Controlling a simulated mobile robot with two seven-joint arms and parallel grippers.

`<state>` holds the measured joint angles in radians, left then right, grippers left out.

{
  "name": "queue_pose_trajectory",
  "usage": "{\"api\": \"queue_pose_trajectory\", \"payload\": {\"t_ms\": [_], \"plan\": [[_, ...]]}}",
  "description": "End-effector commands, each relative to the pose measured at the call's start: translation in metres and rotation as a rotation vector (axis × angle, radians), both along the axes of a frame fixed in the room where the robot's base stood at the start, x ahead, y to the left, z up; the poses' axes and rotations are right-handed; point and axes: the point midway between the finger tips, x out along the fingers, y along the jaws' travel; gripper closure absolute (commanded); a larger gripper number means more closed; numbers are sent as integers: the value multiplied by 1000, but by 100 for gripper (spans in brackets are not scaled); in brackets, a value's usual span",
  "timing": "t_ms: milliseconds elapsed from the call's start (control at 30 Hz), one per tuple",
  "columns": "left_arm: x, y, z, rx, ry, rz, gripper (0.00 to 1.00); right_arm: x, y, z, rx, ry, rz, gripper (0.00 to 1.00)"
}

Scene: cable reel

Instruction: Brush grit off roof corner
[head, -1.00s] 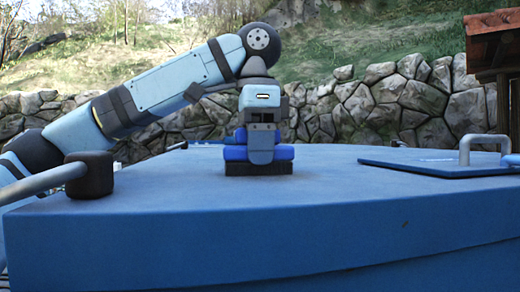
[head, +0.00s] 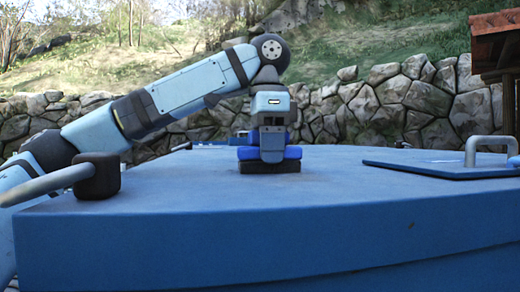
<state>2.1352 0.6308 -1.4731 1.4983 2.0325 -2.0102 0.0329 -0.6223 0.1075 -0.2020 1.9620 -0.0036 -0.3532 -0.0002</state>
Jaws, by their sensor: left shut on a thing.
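The blue roof (head: 300,210) fills the lower half of the head view, with its near edge and left corner toward me. My left arm comes in from the left, and my left gripper (head: 271,148) points down over the middle of the roof. It is shut on a blue brush (head: 292,153) with a dark bristle block (head: 270,167). The bristles look to be on or just above the roof surface. The gripper hides part of the brush handle. I cannot make out grit for sure. My right gripper does not show.
A grey rail with a black end block (head: 97,176) stands at the roof's left edge. A hatch plate (head: 440,170) with a grey handle (head: 490,145) lies at the right. A stone wall (head: 390,105) and a wooden structure (head: 497,60) stand behind. The front middle of the roof is clear.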

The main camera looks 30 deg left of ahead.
Motion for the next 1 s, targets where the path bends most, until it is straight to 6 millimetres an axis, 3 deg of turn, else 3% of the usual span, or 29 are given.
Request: {"api": "queue_pose_trajectory", "payload": {"t_ms": [167, 1000], "plan": [[-2, -4, -2, 2, 3, -2, 66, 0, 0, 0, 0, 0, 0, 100], [-52, -41, -1, 1, 1, -4, 66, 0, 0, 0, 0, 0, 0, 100]]}}
